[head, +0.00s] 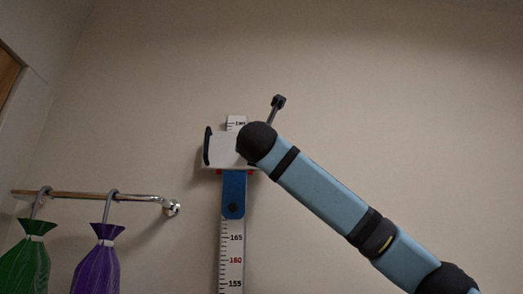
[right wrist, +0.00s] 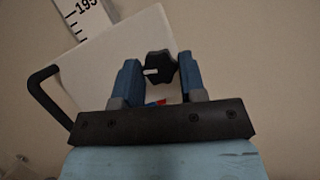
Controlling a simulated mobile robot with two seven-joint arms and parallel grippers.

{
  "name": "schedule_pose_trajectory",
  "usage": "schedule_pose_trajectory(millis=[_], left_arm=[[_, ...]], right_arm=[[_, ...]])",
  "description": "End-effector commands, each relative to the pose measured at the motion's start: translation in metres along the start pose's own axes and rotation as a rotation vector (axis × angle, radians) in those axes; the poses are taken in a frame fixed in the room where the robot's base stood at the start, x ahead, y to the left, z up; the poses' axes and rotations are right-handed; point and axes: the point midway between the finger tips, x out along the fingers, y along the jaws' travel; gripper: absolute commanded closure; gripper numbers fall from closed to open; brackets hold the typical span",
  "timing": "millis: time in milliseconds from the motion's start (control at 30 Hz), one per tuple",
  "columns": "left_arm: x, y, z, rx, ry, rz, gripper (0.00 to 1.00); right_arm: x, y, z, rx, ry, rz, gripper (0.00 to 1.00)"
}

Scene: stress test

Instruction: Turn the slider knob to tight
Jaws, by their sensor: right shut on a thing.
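The slider knob (right wrist: 161,68) is black and lobed, with a white mark pointing left. It sits on the white plate of the slider (right wrist: 105,62), which also shows in the head view (head: 221,152). My right gripper (right wrist: 160,76) is shut on the knob, one blue finger on each side. A small red and blue mark (right wrist: 157,102) shows below the knob, partly hidden by the gripper. In the head view my right arm comes in from the right and hides the knob and fingers. My left gripper is not in view.
The slider has a black handle (head: 207,146) at its left and rides on a vertical height scale (head: 231,245). A metal rail (head: 90,195) with a green bag (head: 26,262) and a purple bag (head: 98,268) is at the left. The wall at right is bare.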

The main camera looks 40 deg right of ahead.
Motion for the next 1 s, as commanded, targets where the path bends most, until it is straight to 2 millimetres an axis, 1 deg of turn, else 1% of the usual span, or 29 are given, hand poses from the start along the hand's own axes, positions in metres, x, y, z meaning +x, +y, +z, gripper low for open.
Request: schedule_pose_trajectory(millis=[33,233,500,1000], left_arm=[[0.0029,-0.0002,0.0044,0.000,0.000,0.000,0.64],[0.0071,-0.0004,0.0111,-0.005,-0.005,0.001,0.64],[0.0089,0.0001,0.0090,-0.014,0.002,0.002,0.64],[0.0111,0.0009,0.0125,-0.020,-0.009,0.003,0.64]], right_arm=[[-0.0011,0.0014,-0.0038,0.039,0.003,-0.014,0.86],[-0.0007,0.0029,-0.0036,0.213,0.004,-0.087,0.86],[-0.0002,0.0045,-0.0020,0.450,0.004,-0.186,0.86],[0.0009,0.0066,0.0024,0.887,0.002,-0.367,0.86]])
